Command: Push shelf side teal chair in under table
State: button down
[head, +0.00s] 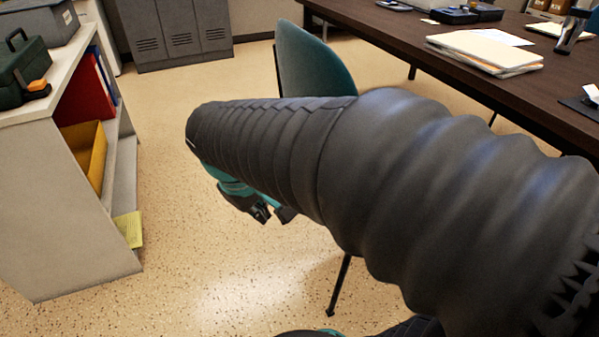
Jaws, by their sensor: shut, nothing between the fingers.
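The teal chair (314,62) stands between the shelf and the table. Its teal backrest shows above my arm, and one dark leg (340,286) shows below it. My arm hides the seat and most of the frame. The dark wood table (400,53) is to the right of the chair. My gripper (271,214) shows below the arm, left of the chair's visible leg; it is shut and empty. I cannot tell whether it touches the chair.
A low shelf (62,220) with a red binder and a yellow tray stands at left, a green toolbox (22,68) on top. Grey lockers (167,32) stand at the back. Papers (485,50) lie on the table. The floor between shelf and chair is clear.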

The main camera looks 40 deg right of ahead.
jog(key=w+d+f+n+g+h, duration=0.3)
jog(key=w+d+f+n+h, duration=0.35)
jog(key=w+f, duration=0.4)
jog(key=w+d+f+n+g+h, duration=0.2)
jog(key=w+d+f+n+h, duration=0.5)
jog(key=w+f, duration=0.4)
jog(key=s+d+r+h, duration=0.1)
jog(key=s+d, duration=0.1)
jog(key=d, duration=1.1)
jog(key=shift+d+r+m, duration=0.15)
jog(key=shift+d+m, duration=0.25)
jog(key=shift+m, duration=0.05)
jog(key=shift+s, duration=0.1)
